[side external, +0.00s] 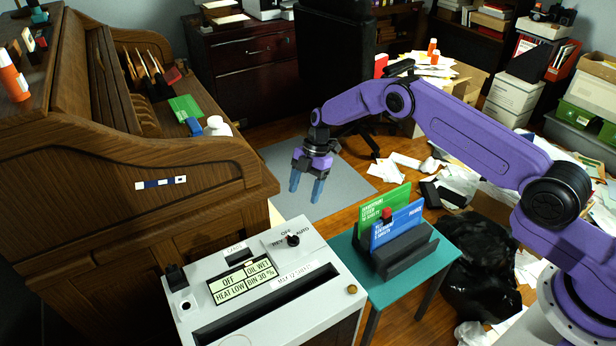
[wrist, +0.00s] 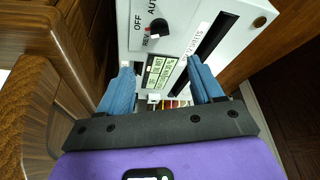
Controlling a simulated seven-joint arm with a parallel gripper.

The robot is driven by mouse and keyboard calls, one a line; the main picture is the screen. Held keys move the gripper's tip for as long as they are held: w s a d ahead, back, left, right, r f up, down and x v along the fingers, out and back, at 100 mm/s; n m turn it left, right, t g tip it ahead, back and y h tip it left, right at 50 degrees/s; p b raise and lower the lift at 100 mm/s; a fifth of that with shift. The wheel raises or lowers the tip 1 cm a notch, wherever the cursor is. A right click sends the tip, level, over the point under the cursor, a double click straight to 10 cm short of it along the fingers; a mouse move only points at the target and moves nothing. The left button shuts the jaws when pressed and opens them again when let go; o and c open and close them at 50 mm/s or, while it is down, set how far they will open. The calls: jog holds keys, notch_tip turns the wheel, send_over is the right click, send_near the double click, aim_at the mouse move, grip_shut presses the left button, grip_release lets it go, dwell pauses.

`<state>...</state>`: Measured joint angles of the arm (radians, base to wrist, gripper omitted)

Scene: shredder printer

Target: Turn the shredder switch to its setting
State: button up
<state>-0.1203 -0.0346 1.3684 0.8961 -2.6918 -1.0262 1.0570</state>
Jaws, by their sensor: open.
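The shredder (side external: 345,312) is a light grey machine with a dark paper slot in its top. Its switch (side external: 292,240) is a small black round knob at the back of the top, with OFF, AUTO and REV printed around it. It also shows in the wrist view (wrist: 158,27), with a red mark on its lower-left side; its exact pointing is hard to tell. The display (side external: 241,282) reads OFF, OIL WET, HEAT LOW, BIN 30 %. My gripper (side external: 305,190) has blue fingers, spread apart and empty, above and behind the shredder, not touching the switch.
A brown roll-top desk (side external: 110,190) stands close on the left. A teal side table (side external: 420,270) on the right carries a black holder with green and blue cards (side external: 398,222). A black bag (side external: 480,270) and loose papers lie on the floor. Space above the shredder is clear.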

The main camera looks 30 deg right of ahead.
aim_at(293, 239)
jog(key=v, duration=0.3)
jog(key=shift+r, duration=0.25)
jog(key=shift+d+f+m, duration=0.1)
jog(key=shift+f+m, duration=0.1)
jog(key=shift+m, duration=0.1)
jog(key=c, duration=0.9)
jog(key=f+m, duration=0.1)
jog(key=m, duration=0.1)
jog(key=f+m+y, duration=0.1)
jog(key=m, duration=0.1)
jog(key=s+d+f+m+t+y, duration=0.1)
jog(key=m, duration=0.1)
jog(key=shift+f, duration=0.15)
grip_shut()
jog(key=d+f+m+t+y, duration=0.1)
jog(key=d+f+m+t, duration=0.25)
jog(key=m, duration=0.65)
jog(key=shift+g, duration=0.35)
jog(key=x, duration=0.6)
jog(key=d+x, duration=0.1)
jog(key=x, duration=0.2)
jog(key=shift+s+f, duration=0.35)
jog(key=shift+f, duration=0.05)
jog(key=a, duration=0.2)
jog(key=s+a, duration=0.1)
jog(key=shift+a+f, duration=0.1)
jog(key=shift+f, duration=0.25)
jog(key=shift+s+a, duration=0.2)
jog(key=shift+a, duration=0.35)
